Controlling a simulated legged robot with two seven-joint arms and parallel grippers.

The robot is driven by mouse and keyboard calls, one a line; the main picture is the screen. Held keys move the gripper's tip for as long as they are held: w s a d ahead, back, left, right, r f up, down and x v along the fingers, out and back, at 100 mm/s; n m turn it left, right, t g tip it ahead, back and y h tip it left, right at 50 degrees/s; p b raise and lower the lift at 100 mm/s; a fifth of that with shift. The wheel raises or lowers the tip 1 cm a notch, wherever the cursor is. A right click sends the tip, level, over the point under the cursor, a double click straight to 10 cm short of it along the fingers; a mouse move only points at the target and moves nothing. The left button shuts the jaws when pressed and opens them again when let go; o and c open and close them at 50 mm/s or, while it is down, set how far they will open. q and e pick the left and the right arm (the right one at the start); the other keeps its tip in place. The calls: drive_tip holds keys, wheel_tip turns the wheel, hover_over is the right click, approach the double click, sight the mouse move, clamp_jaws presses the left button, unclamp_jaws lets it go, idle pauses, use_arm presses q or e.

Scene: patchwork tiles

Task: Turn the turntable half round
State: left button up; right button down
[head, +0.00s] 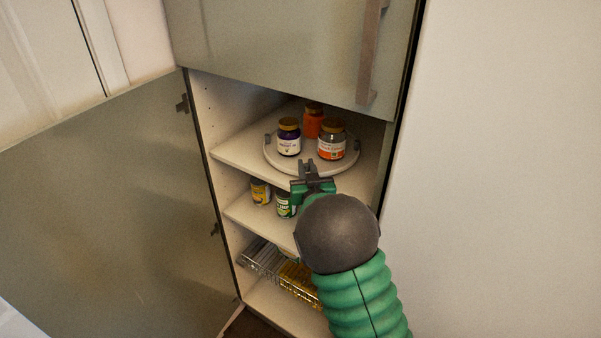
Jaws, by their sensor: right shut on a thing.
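The turntable (281,162) is a round, pale disc on the upper shelf of an open cabinet. Three jars with gold lids stand on it: a dark jar (288,138) at the left, an orange-red jar (313,122) at the back, and a jar with a white and orange label (332,143) at the right. Small grey tabs show at its left and right edges. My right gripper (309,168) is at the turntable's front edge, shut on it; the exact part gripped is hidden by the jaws. My left gripper is out of view.
The cabinet door (110,210) stands open at the left. An upper door (290,45) with a vertical handle (372,55) is closed above. Cans (260,192) stand on the shelf below, and a wire basket (262,259) sits lower. The cabinet's side walls bound the shelf.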

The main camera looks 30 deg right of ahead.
drive_tip(key=shift+s+d+f+n+y+b, duration=0.3)
drive_tip(key=shift+s+d+n+y+b, duration=0.1)
drive_tip(key=shift+n+y+b, duration=0.15)
drive_tip(key=shift+r, duration=0.1)
drive_tip(key=c, duration=1.4)
unclamp_jaws()
drive_tip(key=shift+d+r, duration=0.1)
drive_tip(key=shift+o, duration=0.2)
